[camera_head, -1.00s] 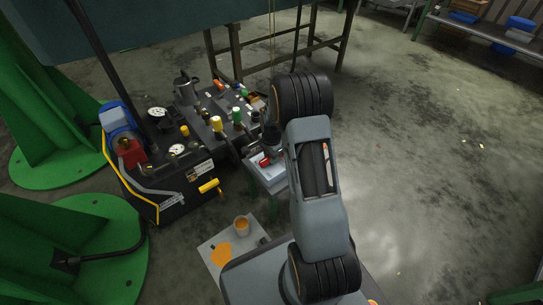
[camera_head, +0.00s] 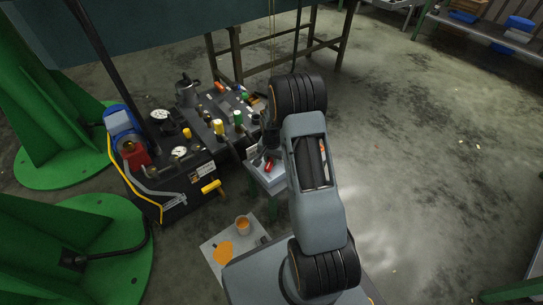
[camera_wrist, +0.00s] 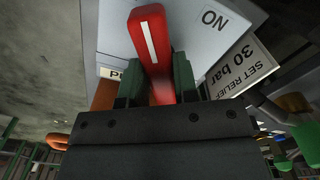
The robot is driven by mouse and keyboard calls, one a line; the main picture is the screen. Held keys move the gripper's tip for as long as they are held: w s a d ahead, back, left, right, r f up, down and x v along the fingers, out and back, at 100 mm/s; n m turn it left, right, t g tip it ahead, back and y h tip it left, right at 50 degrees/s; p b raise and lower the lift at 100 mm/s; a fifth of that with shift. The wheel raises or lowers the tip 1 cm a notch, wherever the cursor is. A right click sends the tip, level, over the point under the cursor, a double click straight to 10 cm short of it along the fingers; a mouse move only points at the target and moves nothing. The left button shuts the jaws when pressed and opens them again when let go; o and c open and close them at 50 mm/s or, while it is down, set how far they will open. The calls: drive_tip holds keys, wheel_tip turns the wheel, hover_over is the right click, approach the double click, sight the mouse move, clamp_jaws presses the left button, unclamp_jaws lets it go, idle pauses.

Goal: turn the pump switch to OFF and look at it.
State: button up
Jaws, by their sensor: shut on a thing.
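The red pump switch handle (camera_wrist: 148,40) with a white line stands between the fingers of my gripper (camera_wrist: 157,84) in the wrist view. My gripper is shut on it. The white line runs nearly straight up the picture, and an upside-down ON mark (camera_wrist: 213,18) lies to its right on the pale switch plate (camera_wrist: 195,40). No OFF mark can be read. A label starting with PU (camera_wrist: 115,73) is mostly hidden. In the head view the red handle (camera_head: 268,167) shows on the grey switch box (camera_head: 272,181), partly behind my arm.
A plate reading SET RELIEF 30 bar (camera_wrist: 240,58) lies right of the switch. The black pump unit (camera_head: 178,205) with gauges, coloured knobs and a yellow handle (camera_head: 212,187) stands to the left.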

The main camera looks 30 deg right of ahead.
sight(271, 159)
drive_tip(key=n+p, duration=0.2)
drive_tip(key=n, duration=0.3)
drive_tip(key=shift+r+n, duration=0.1)
drive_tip(key=shift+n, duration=0.2)
drive_tip(key=n+p, duration=0.1)
drive_tip(key=n, duration=0.4)
drive_tip(key=shift+n, duration=0.3)
drive_tip(key=shift+w, duration=0.1)
drive_tip(key=o, duration=0.9)
wheel_tip(271, 159, up, 14)
drive_tip(key=p, duration=0.5)
